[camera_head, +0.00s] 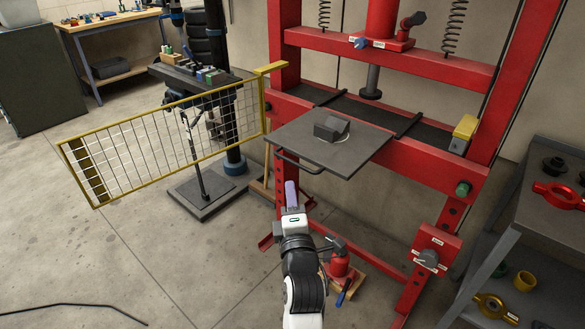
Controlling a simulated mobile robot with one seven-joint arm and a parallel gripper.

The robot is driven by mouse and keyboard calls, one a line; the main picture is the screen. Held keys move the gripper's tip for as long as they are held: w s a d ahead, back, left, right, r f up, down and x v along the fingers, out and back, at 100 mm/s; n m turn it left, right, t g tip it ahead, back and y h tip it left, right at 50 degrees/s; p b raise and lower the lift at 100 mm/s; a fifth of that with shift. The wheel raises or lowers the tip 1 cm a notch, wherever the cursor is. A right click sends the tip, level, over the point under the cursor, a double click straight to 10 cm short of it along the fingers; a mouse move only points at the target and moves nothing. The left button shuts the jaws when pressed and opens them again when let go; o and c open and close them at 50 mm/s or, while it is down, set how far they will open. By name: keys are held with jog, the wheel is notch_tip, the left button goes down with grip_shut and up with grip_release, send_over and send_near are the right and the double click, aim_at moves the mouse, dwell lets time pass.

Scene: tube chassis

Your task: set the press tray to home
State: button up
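The press tray (355,160) is a flat grey plate in the red press (425,160). It sticks out in front of the press frame, towards me and to the left. A dark bar handle (298,164) runs along its front left edge. A dark angular block (331,129) sits on the tray, with a pale ring-like mark at its foot. My gripper (291,188) is below and in front of the tray, close to the handle in the picture, with a purple part at its tip. I see it from behind, so its finger opening is hidden. I cannot tell whether it touches the handle.
A yellow mesh gate (165,150) stands open to the left of the press. A red bottle jack (340,268) is low by the press foot. A grey shelf cart (545,215) stands at the right. The floor at the left front is clear except for a black cable (75,306).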

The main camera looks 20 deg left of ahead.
aim_at(290, 161)
jog(key=p+x, duration=0.1)
jog(key=x, duration=0.3)
jog(key=f+p+x, duration=0.1)
jog(key=p+x, duration=0.1)
jog(key=x, duration=0.2)
jog(key=p+x, duration=0.2)
jog(key=x, duration=0.2)
jog(key=shift+w+d+f, duration=0.3)
jog(key=shift+w+f, duration=0.05)
jog(key=shift+w, duration=0.05)
jog(key=shift+w+a+p, duration=0.3)
jog(key=shift+w, duration=0.3)
jog(key=shift+c, duration=0.4)
grip_shut()
